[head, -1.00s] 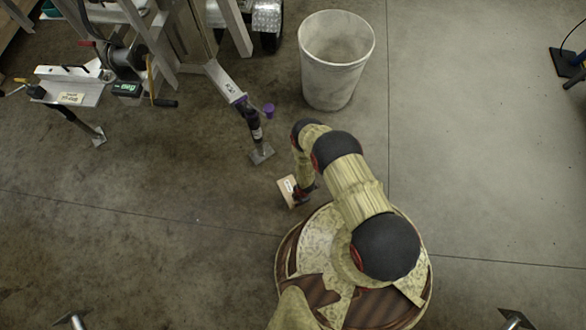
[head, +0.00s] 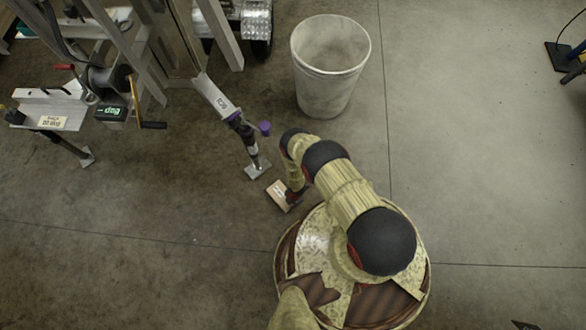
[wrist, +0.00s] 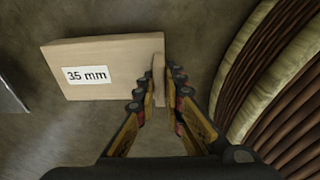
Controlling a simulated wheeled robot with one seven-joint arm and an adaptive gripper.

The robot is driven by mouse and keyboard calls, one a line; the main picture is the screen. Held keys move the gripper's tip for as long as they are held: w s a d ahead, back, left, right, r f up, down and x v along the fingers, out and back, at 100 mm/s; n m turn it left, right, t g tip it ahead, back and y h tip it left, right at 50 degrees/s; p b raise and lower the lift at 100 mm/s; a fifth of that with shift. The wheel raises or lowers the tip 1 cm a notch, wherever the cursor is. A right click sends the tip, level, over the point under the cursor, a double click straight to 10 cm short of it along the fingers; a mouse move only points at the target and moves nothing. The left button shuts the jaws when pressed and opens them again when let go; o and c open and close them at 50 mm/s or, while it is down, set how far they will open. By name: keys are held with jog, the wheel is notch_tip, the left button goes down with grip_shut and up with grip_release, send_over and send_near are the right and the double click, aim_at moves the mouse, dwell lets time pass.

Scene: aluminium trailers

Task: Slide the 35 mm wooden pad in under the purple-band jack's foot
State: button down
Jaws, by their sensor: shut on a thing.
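The wooden pad (wrist: 125,62) with a white "35 mm" label is held at its right end by my gripper (wrist: 160,88) in the wrist view. The fingers are closed on a thin upright part of the pad. In the head view the pad (head: 279,194) is low, just below and right of the jack's foot, apart from it. Whether it touches the floor I cannot tell. The purple-band jack (head: 240,125) slants down from the trailer frame to its flat metal foot (head: 257,169). Any gap under the foot is too small to make out. My gripper (head: 291,200) is partly hidden by my arm.
A white bin (head: 330,75) stands on the floor above my arm. Another jack foot (head: 87,157) and a winch (head: 108,80) with a green display are at the left. A grey metal edge (wrist: 10,92) shows at the wrist view's left. Floor below the foot is clear.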

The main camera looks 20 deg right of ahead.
aim_at(283, 197)
jog(key=shift+w+a+f+b, duration=0.4)
jog(key=shift+w+f+b, duration=0.2)
jog(key=shift+w+b, duration=0.45)
jog(key=w+b, duration=0.1)
jog(key=b, duration=0.1)
jog(key=w+a+b, duration=0.1)
jog(key=b, duration=0.1)
jog(key=w+a+b, duration=0.1)
jog(key=w+b, duration=0.1)
jog(key=shift+r, duration=0.1)
jog(key=c, duration=1.8)
grip_release()
notch_tip(283, 197, up, 23)
jog(key=d, duration=0.2)
jog(key=shift+w+d, duration=0.35)
